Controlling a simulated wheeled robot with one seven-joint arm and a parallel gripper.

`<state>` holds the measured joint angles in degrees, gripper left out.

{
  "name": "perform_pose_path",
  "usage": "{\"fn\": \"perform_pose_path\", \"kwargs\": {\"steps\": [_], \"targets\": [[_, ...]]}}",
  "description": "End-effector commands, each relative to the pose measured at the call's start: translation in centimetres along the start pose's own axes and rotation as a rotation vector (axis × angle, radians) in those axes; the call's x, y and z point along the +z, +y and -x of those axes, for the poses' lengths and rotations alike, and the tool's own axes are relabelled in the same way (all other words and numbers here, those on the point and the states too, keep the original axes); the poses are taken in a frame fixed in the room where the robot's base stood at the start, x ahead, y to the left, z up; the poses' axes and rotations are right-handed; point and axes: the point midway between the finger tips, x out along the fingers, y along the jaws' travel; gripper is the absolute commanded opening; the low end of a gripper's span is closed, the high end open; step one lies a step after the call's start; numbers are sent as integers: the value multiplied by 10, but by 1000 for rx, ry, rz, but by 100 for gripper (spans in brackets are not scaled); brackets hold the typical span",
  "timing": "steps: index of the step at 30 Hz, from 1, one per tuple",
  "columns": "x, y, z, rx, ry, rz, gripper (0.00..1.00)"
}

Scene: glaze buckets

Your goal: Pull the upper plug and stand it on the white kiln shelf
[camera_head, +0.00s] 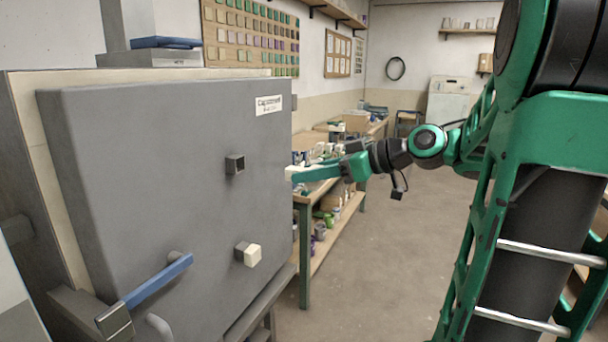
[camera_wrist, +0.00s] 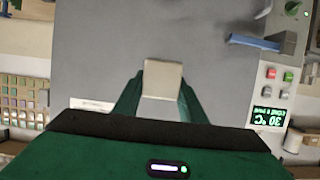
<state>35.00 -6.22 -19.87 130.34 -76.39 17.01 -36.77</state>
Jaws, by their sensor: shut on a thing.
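The grey kiln door (camera_head: 130,160) fills the left of the head view. The upper spyhole (camera_head: 235,164) is a square grey collar with a dark opening and no plug showing in it. A cream plug, the lower plug (camera_head: 253,256), sits in the lower collar. My gripper (camera_head: 298,173) is at the door's right edge, shut on the upper plug (camera_head: 288,172), apart from the collar. In the wrist view the cream upper plug (camera_wrist: 163,78) is between my two green fingers, with grey door behind it. I cannot make out the white kiln shelf.
A blue door handle (camera_head: 155,285) juts from the lower door and shows in the wrist view (camera_wrist: 262,43). A workbench (camera_head: 318,188) crowded with small pots stands behind my gripper. The floor (camera_head: 375,265) right of the kiln is clear.

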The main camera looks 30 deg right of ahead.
Motion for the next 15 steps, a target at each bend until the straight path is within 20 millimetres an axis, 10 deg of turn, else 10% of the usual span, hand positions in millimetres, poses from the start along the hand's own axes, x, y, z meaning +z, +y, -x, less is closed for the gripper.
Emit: {"fn": "perform_pose_path", "kwargs": {"steps": [15], "targets": [[7, 0, 21, 2, 2, 0, 13]]}}
